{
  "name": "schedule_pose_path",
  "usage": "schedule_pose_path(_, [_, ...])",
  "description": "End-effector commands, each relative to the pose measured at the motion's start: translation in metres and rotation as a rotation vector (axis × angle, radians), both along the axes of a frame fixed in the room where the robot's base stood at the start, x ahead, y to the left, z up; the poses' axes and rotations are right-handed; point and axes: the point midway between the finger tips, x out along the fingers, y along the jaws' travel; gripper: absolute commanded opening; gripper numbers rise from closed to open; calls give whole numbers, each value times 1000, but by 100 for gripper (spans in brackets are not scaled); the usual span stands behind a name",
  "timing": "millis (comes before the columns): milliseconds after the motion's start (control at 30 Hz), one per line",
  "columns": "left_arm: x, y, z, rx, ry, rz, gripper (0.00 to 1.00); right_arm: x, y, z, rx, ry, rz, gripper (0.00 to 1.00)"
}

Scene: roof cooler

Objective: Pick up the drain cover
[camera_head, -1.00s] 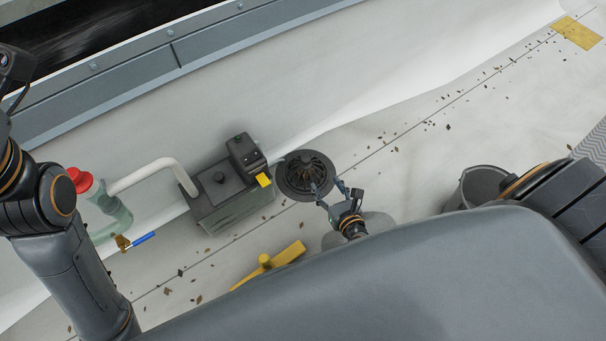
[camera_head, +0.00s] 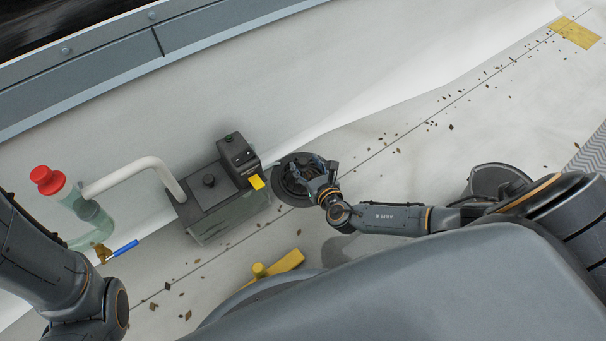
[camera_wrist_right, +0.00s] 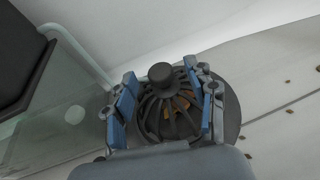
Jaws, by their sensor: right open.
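The drain cover (camera_head: 291,176) is a dark domed grate with a knob on top, set in a round dark flange on the pale roof. In the right wrist view the drain cover (camera_wrist_right: 162,108) lies between the two blue-padded fingers, with brown debris visible through its ribs. My right gripper (camera_head: 308,172) is open and reaches over the cover from the right in the head view; in the wrist view the right gripper (camera_wrist_right: 165,108) has one finger on each side of the dome. I cannot tell whether the fingers touch it. My left gripper is out of view.
A dark-topped tank unit (camera_head: 215,195) with a pale pipe stands close left of the drain. A yellow-handled tool (camera_head: 275,268) lies in front. A bucket (camera_head: 493,180) stands to the right. Leaves are scattered along the seam. A red-capped fitting (camera_head: 47,180) is at far left.

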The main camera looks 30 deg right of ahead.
Motion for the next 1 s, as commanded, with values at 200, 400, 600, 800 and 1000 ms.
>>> schedule_pose_path(200, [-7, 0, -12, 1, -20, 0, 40, 23, -2, -10, -1, 0, -1, 56])
schedule_pose_path(400, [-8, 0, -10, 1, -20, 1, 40, 24, -2, -8, -1, 2, -1, 56])
schedule_pose_path(600, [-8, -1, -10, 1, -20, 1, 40, 24, -2, -8, -1, 1, -1, 27])
schedule_pose_path(800, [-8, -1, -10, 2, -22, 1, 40, 24, -2, -8, -1, 1, -1, 0])
schedule_pose_path(1000, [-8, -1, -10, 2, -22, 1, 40, 24, -2, -8, -1, 0, -1, 0])
